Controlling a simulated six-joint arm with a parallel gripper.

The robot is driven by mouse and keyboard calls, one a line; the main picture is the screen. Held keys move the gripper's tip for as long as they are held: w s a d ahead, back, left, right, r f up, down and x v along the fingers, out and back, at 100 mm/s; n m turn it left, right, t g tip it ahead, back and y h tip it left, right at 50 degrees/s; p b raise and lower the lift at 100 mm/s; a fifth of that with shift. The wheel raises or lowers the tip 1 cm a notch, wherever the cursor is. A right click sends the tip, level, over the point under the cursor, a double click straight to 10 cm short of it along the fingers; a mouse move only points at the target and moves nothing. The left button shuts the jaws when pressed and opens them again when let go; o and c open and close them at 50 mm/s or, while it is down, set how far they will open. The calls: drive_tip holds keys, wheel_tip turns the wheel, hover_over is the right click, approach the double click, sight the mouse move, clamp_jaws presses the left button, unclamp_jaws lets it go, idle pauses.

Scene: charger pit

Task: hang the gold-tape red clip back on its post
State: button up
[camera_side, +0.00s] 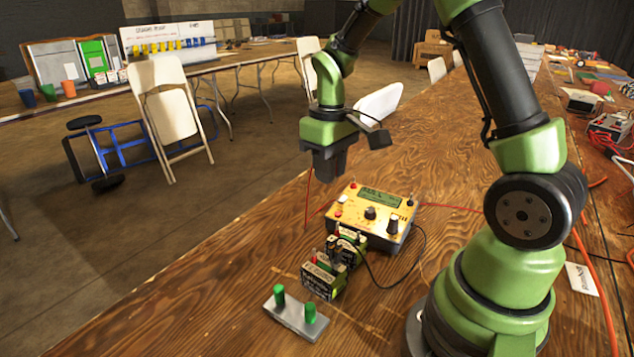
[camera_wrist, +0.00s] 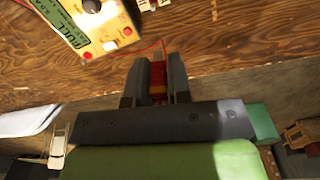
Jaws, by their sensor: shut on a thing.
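My gripper (camera_side: 325,165) hangs over the far-left edge of the table, left of and above the yellow charger (camera_side: 372,212). In the wrist view the gripper (camera_wrist: 156,72) is shut on the red clip (camera_wrist: 158,77), which has a gold band (camera_wrist: 158,90). A red wire runs from the clip; the fingers hide the clip in the side view. A grey block (camera_side: 290,322) with two upright green posts (camera_side: 279,295) (camera_side: 310,313) lies at the table's front; both posts look bare. I cannot tell which post belongs to this clip. The charger's display (camera_wrist: 73,35) appears to read FULL.
Two batteries (camera_side: 320,277) (camera_side: 347,243) stand between charger and block. A black lead (camera_side: 400,280) curves from the charger to them. A red cable (camera_side: 455,207) runs right behind my arm. The front-left tabletop is clear. A folding chair (camera_side: 168,115) stands beyond the table.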

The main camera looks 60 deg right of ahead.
hover_over(353, 182)
drive_tip(key=shift+w+d+f, duration=0.1)
drive_tip(key=shift+d+f, duration=0.05)
drive_tip(key=shift+f, duration=0.65)
drive_tip(key=shift+f, duration=0.1)
drive_tip(key=shift+f, duration=3.4)
drive_tip(key=shift+f, duration=0.2)
drive_tip(key=o, duration=0.8)
